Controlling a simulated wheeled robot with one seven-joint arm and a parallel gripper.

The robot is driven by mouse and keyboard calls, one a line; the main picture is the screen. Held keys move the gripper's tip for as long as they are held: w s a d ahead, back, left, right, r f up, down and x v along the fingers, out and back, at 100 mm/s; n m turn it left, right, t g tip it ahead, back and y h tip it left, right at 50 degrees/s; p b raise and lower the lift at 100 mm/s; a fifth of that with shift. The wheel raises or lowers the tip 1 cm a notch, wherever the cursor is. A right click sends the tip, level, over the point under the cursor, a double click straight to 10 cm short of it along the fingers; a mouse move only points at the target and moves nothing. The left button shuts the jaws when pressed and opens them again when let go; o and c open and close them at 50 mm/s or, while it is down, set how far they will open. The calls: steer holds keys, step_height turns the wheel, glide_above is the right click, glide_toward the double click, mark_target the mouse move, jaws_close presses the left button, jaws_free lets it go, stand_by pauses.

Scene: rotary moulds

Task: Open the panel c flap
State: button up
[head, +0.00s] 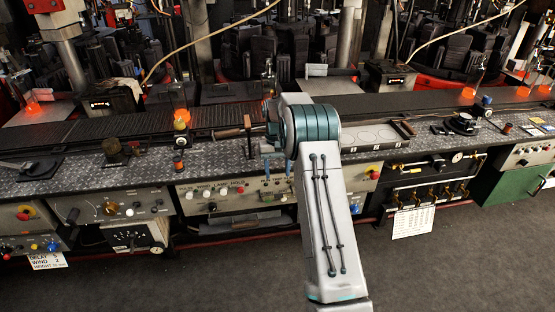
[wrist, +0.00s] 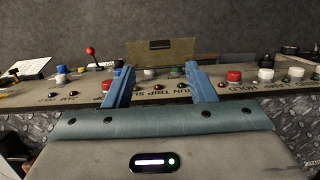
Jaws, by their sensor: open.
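My gripper (head: 279,182) points down in front of the middle control panel (head: 225,197). In the wrist view my gripper (wrist: 160,70) shows two blue fingers wide apart, with nothing held between them. A tan plate with a dark slot or handle (wrist: 160,55) stands beyond the fingertips, roughly centred between them; it looks like the flap. The fingers appear apart from it. No "panel c" label is readable. In the head view my arm hides part of the middle panel, and I cannot tell how far the flap is open.
The panel carries buttons and lamps, including a red button (wrist: 234,76) and a red-knobbed lever (wrist: 91,52). The patterned metal bench top (head: 225,157) runs above the panels. A hanging paper sheet (head: 413,222) is to the right. The grey floor (head: 200,280) in front is clear.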

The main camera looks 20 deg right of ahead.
steer(key=r, duration=0.3)
steer(key=w+r, duration=0.1)
steer(key=r, duration=0.1)
steer(key=shift+r, duration=0.4)
steer(key=shift+r, duration=0.1)
steer(key=s+a+r+n+t, duration=0.1)
steer(key=s+a+r, duration=0.2)
steer(key=s+r, duration=0.45)
steer(key=s+a+r+t, duration=0.2)
steer(key=s+a+r, duration=0.2)
steer(key=s+r, duration=0.3)
steer(key=s+a+f+t, duration=0.1)
steer(key=s+a+f, duration=0.1)
steer(key=s, duration=0.9)
steer(key=s+a+f+t, duration=0.1)
steer(key=s+f, duration=0.1)
steer(key=s, duration=1)
steer(key=shift+s+a+n, duration=0.25)
steer(key=shift+a+n, duration=0.1)
steer(key=shift+n, duration=0.05)
